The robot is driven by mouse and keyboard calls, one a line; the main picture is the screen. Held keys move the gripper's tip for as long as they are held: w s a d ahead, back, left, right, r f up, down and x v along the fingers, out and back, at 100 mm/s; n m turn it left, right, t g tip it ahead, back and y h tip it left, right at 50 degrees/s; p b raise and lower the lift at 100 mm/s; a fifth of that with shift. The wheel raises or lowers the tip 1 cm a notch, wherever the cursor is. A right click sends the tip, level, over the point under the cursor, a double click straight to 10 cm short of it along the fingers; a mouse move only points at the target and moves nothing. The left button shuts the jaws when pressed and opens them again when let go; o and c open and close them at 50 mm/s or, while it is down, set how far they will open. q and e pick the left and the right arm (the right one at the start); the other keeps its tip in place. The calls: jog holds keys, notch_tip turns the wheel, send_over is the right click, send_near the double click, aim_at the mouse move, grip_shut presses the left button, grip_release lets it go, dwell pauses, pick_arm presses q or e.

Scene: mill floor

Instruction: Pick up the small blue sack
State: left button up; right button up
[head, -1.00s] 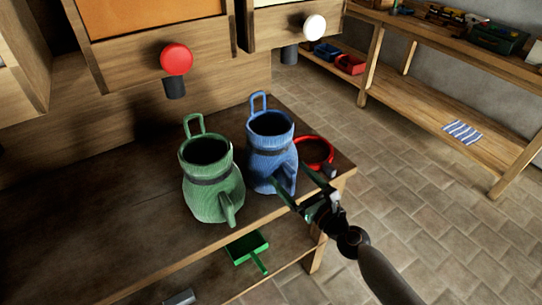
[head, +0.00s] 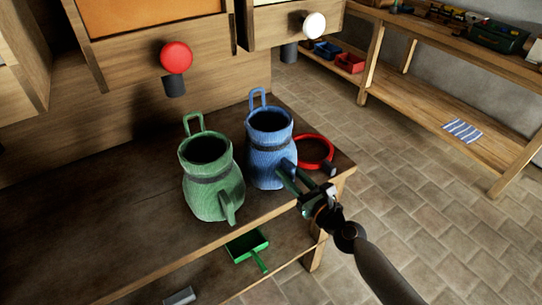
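The small blue sack (head: 269,150) stands upright on the dark bench top, open at the top, with a loop handle at the back and a dark band round its neck. My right gripper (head: 288,176) comes in from the lower right. Its fingers are close together at the sack's front grip, which they largely hide, and they appear shut on it. The sack's base looks on or very near the bench. My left gripper is not in view.
A similar green sack (head: 212,186) stands close at the left. A red ring-shaped thing (head: 329,152) lies just right of the blue sack, near the bench edge. A green scoop (head: 246,246) lies below. The bench (head: 95,218) is clear at left.

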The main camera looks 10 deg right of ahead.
grip_shut()
dwell(0.6)
